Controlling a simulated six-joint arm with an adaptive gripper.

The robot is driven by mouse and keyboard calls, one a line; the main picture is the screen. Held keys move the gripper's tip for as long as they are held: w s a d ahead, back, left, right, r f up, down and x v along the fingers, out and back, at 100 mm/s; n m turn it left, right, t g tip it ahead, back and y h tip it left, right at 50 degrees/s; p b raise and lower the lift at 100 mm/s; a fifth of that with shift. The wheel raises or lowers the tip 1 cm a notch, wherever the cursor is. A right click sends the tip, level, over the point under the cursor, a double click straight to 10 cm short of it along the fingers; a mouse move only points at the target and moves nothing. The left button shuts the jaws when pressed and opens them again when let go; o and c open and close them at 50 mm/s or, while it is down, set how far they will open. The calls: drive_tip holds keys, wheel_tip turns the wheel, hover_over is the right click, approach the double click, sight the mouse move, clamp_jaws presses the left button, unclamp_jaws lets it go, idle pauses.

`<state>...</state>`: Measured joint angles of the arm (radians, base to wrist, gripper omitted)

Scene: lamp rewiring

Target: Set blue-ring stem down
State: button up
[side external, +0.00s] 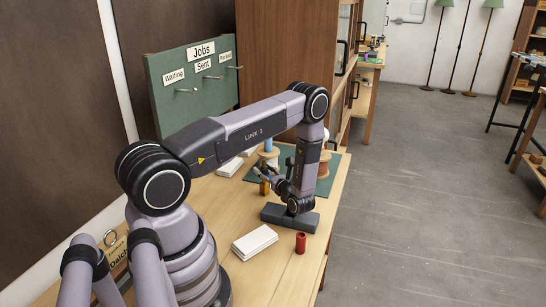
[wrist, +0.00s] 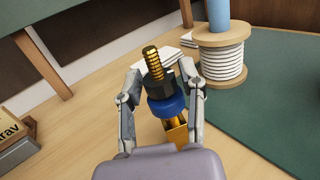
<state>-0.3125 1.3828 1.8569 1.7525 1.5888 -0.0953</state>
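The blue-ring stem (wrist: 163,100) shows in the wrist view, with a brass threaded end, a dark collar, a blue ring and brass below. My gripper (wrist: 160,82) has one finger on each side of it, close against the collar and ring, and looks shut on it. The stem's lower end is partly hidden behind my gripper's body. In the side external view my gripper (side external: 262,174) is low over the bench by the green mat's near-left edge, with a small brass piece (side external: 264,188) at its fingers. I cannot tell whether the stem touches the bench.
A spool of white cord (wrist: 222,58) stands on the green mat (wrist: 275,105). White cards (wrist: 160,58) lie beyond my fingers. A dark grey block (side external: 285,217), a red cylinder (side external: 300,243) and a white stack (side external: 254,242) are nearer the bench front. Bare wood lies left of the mat.

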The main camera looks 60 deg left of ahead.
drive_tip(key=shift+o, duration=0.8)
